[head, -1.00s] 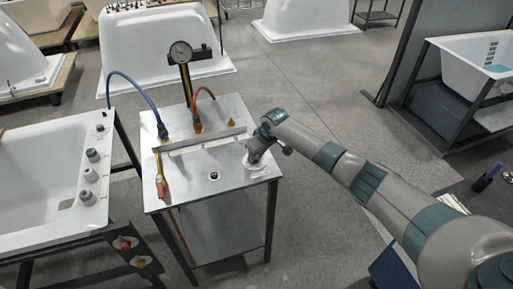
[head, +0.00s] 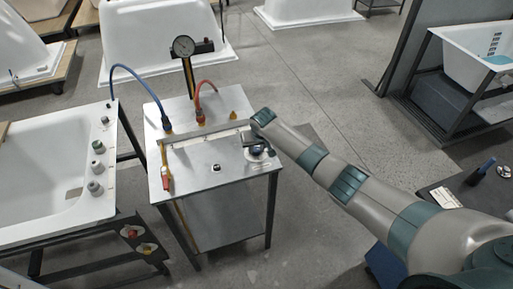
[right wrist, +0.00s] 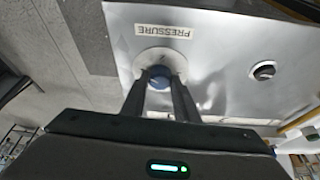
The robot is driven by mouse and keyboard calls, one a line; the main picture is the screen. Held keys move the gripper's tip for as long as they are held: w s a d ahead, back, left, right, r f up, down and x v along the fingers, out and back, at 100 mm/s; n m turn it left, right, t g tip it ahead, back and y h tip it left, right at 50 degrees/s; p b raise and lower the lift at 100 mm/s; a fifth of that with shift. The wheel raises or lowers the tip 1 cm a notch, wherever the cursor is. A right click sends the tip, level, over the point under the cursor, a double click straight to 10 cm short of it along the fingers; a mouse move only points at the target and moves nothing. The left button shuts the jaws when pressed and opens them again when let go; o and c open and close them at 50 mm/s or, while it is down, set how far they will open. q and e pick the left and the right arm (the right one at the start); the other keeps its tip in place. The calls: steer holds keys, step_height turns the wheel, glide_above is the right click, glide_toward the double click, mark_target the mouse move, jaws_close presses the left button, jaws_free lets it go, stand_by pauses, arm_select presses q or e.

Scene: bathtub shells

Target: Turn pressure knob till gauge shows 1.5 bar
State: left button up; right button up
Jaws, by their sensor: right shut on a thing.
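The blue pressure knob (right wrist: 160,74) sits on a round pale plate beside a label reading PRESSURE, upside down in the right wrist view. My right gripper (right wrist: 160,88) is shut on the knob, one finger on each side. In the head view the right gripper (head: 257,149) is at the bench's right side and mostly hides the knob. My left gripper is out of view.
The metal bench (head: 205,178) carries a blue hose (head: 140,78), a red hose (head: 203,86) and a black knob (head: 216,168), which also shows in the wrist view (right wrist: 264,71). A white tub (head: 40,180) stands left. The floor behind the bench's right side is clear.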

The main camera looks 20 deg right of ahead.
steer(key=shift+r, duration=0.1)
steer(key=o, duration=1.1)
steer(key=shift+c, duration=0.2)
steer(key=shift+r, duration=0.1)
steer(key=b+v, duration=0.4)
steer(key=v, duration=1.3)
steer(key=shift+s, duration=0.1)
